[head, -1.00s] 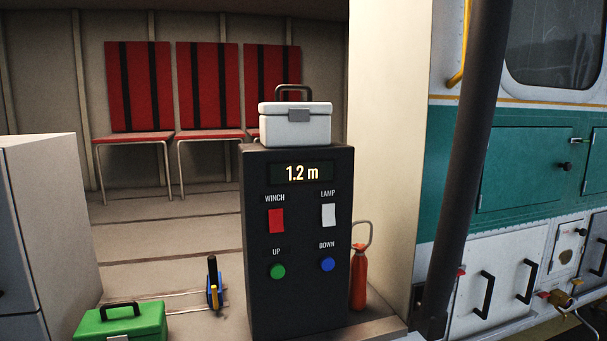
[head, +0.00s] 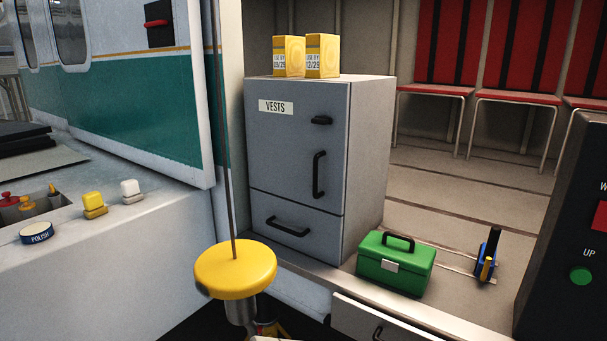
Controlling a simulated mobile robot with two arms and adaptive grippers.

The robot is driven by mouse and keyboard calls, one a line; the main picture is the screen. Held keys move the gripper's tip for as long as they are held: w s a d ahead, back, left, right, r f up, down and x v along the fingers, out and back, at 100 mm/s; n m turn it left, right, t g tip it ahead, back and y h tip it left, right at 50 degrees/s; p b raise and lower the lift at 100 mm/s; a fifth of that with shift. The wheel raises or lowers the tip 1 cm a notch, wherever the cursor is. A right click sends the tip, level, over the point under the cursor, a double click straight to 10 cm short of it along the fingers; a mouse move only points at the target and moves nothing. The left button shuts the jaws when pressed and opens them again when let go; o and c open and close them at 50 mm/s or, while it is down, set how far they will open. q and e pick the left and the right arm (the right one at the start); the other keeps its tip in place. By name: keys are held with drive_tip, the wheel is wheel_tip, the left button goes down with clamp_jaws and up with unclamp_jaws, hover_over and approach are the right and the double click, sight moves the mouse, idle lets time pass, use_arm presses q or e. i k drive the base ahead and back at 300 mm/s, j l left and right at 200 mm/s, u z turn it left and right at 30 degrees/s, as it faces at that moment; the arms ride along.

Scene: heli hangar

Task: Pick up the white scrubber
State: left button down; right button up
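The white scrubber (head: 131,191) is a small block with a rounded white upper part on a paler base. It sits upright on the light grey ledge (head: 150,235) at the left of the head view. A similar yellow scrubber (head: 94,204) stands just left of it, with a small gap between them. Nothing touches the white scrubber.
A polish tin (head: 37,233) and a grey caddy (head: 45,207) lie further left on the ledge. A yellow disc (head: 236,268) hangs on a cable right of the ledge. A vests cabinet (head: 295,150) and green toolbox (head: 396,265) stand beyond. An open drawer (head: 370,322) juts out.

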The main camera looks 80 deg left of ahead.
sight(130, 190)
drive_tip(key=u, duration=3.7)
drive_tip(key=i+j+z, duration=0.1)
drive_tip(key=j, duration=0.25)
